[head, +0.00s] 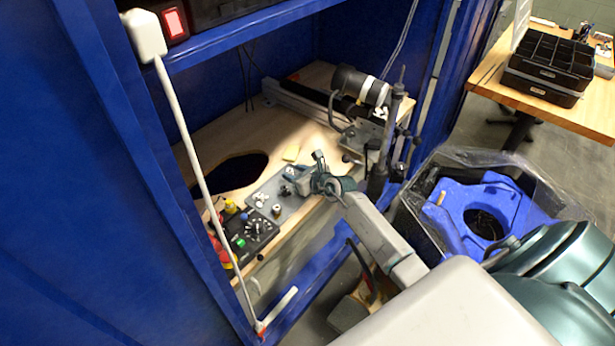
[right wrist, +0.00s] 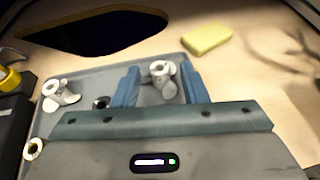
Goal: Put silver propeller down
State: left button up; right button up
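A silver propeller (right wrist: 162,76) is on the grey tray (right wrist: 200,72), between the two blue fingers of my right gripper (right wrist: 160,84). The fingers stand apart, with a gap to the propeller at least on the left side. A second pale propeller (right wrist: 60,95) stands farther left on the same tray. In the head view my right gripper (head: 308,174) is low over the right end of the tray (head: 288,204), and the second propeller shows at the tray's left (head: 261,199). My left gripper is out of view.
A yellow sponge (right wrist: 207,38) lies beyond the tray, near the dark hole (right wrist: 95,32) in the wooden bench. A black control box (head: 252,234) adjoins the tray's left. A motor on a stand (head: 360,88) stands behind. A small ring (right wrist: 33,149) lies near the tray's edge.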

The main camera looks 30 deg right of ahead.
jog(key=v, duration=1.1)
jog(key=shift+r+p, duration=0.1)
jog(key=shift+p, duration=0.25)
dwell(3.0)
